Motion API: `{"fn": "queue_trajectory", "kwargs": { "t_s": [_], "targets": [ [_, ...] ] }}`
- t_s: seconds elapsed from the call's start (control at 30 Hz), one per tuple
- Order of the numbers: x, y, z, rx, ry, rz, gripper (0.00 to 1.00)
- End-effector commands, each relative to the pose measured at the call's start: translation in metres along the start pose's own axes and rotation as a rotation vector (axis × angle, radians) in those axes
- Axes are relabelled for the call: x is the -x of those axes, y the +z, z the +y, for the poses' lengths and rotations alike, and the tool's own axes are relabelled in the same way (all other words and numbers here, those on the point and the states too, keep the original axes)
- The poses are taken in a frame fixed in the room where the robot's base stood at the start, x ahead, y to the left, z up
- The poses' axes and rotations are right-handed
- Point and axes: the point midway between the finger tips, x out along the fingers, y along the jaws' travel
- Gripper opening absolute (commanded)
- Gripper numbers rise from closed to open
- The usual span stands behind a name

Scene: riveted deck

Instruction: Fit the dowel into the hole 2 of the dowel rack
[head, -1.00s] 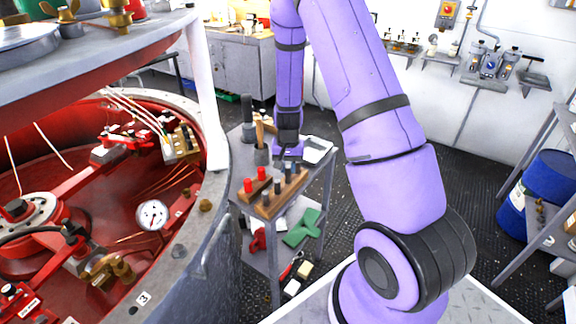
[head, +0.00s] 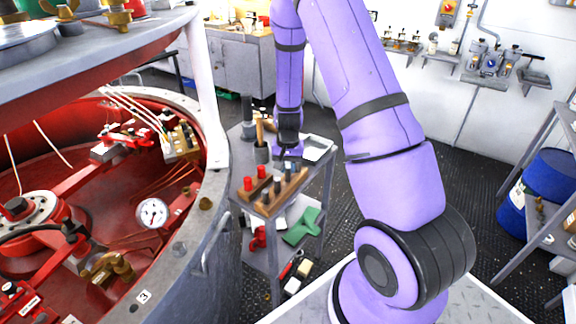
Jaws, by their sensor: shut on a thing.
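My gripper (head: 288,153) points down above the far end of a wooden dowel rack (head: 264,210) on the small grey cart. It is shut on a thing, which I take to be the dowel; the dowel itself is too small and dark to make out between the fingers. Several dark pegs stand upright in a row along the rack. I cannot tell which hole is hole 2 or whether the held dowel touches the rack.
A second wooden block with red pegs (head: 248,184) sits just left of the rack. A dark cup with a wooden handle (head: 261,152) stands behind it. The large round red-lined vessel (head: 215,190) is close on the left. Green cloth (head: 302,227) lies on the lower shelf.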

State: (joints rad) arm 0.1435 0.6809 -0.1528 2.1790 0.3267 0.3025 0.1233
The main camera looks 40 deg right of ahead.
Motion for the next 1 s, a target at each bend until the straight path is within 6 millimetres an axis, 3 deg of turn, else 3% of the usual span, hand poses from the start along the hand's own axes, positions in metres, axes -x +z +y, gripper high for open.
{"fn": "queue_trajectory", "kwargs": {
  "t_s": [0.33,0.37,0.5,0.8,1.0],
  "targets": [
    [-0.006,0.0,0.0,0.0,0.0,-0.001,0.0],
    [-0.006,0.0,0.0,0.0,0.0,0.0,0.24],
    [-0.006,0.0,0.0,0.0,0.0,0.0,0.51],
    [-0.004,0.0,0.0,0.0,0.0,0.0,0.51],
    [0.016,0.0,-0.001,0.001,-0.001,0.003,0.51]
  ]
}}
